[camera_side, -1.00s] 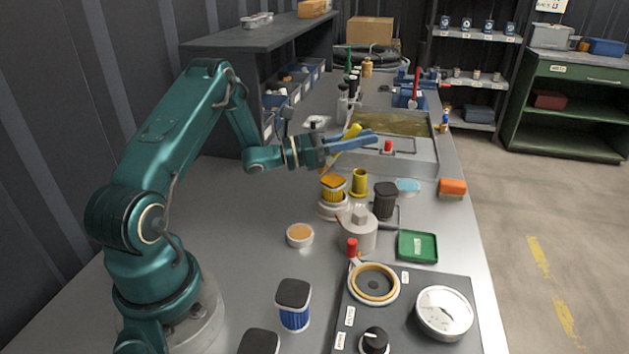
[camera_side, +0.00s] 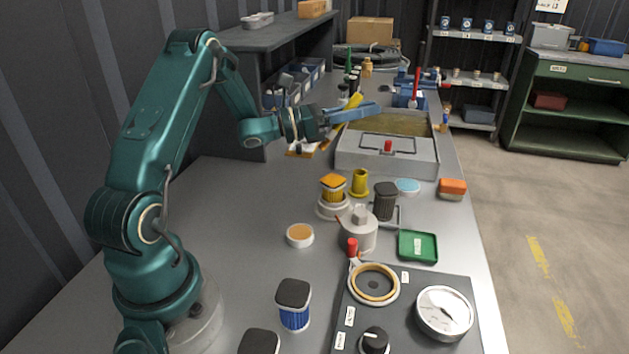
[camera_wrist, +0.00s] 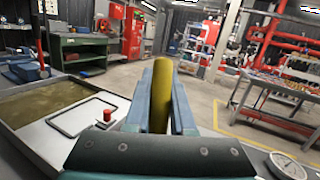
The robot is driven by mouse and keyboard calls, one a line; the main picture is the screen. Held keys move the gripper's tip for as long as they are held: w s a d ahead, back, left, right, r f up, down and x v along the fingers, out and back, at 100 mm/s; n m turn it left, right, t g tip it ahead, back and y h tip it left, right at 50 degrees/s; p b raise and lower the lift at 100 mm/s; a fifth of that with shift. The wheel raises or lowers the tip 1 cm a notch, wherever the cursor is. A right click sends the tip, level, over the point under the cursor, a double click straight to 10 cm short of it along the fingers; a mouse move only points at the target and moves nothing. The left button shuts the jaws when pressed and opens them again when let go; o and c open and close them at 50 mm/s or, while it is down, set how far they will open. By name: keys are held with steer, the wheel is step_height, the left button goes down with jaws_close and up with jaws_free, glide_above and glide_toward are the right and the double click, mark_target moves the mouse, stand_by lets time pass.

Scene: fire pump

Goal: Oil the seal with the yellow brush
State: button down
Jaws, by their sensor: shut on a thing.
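My gripper (camera_side: 366,108) is shut on the yellow brush (camera_side: 353,100) and holds it tilted, well above the bench. In the wrist view the yellow handle (camera_wrist: 161,95) stands between the two blue fingers. The brush's lower end is partly hidden by the gripper in the side view, and its bristles are not clear. A tan ring, seemingly the seal (camera_side: 375,283), sits in a white round fitting on the dark panel at the front. A shallow round tin with orange-tan content (camera_side: 300,235) stands on the bench to the left of the panel, below and apart from the brush.
A grey pot with a spout (camera_side: 358,234), a yellow cup (camera_side: 360,183), a dark canister (camera_side: 385,201) and a green tray (camera_side: 417,246) crowd the middle. A gauge (camera_side: 444,312) is on the panel.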

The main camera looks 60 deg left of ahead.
steer(key=shift+r, duration=0.1)
steer(key=shift+r, duration=1.45)
steer(key=shift+f, duration=0.1)
steer(key=shift+w+a+f, duration=0.3)
steer(key=shift+f, duration=0.3)
